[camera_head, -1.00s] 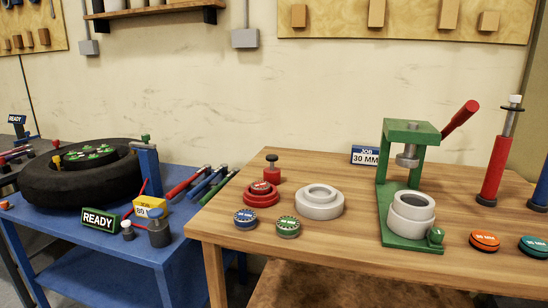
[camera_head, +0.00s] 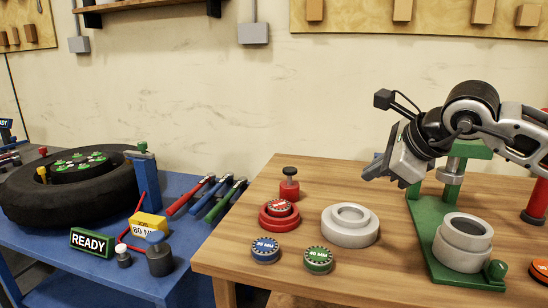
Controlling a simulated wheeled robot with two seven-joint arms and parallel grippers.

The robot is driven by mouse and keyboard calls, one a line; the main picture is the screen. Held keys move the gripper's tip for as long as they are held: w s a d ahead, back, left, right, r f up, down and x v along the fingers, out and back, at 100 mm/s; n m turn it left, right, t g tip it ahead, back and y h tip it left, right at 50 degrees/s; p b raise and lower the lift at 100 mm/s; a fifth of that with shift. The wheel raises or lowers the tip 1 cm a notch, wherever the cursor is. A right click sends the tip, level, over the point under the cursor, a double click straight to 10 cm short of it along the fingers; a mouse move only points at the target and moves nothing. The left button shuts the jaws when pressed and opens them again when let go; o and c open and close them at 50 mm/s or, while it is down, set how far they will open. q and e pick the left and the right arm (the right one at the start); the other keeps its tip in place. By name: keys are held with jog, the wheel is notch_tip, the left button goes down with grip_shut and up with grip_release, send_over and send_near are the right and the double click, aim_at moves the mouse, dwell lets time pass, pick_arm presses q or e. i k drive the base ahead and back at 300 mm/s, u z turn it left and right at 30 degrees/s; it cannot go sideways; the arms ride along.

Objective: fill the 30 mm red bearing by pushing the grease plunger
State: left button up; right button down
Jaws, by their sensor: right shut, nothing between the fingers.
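The red bearing (camera_head: 280,208) with a lettered top sits on a round red base (camera_head: 279,222) at the left of the wooden table. Its lettering is too small to read. Just behind it stands a small red cylinder with a dark knob on a thin stem, the likely grease plunger (camera_head: 289,187). The knob is up, apart from the red body. My right gripper (camera_head: 392,176) hangs in the air to the right of the plunger, in front of the green press. It is shut and empty, tilted down to the left. My left gripper is out of view.
A pale stepped ring (camera_head: 350,225) lies right of the red base. Blue (camera_head: 265,250) and green (camera_head: 318,260) bearings lie near the front edge. The green press (camera_head: 440,250) carries pale rings. A blue table (camera_head: 100,270) with a tyre (camera_head: 70,190) stands left.

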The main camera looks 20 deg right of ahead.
aim_at(289, 171)
jog(key=u, duration=0.05)
jog(key=i, duration=1)
jog(key=z, duration=0.05)
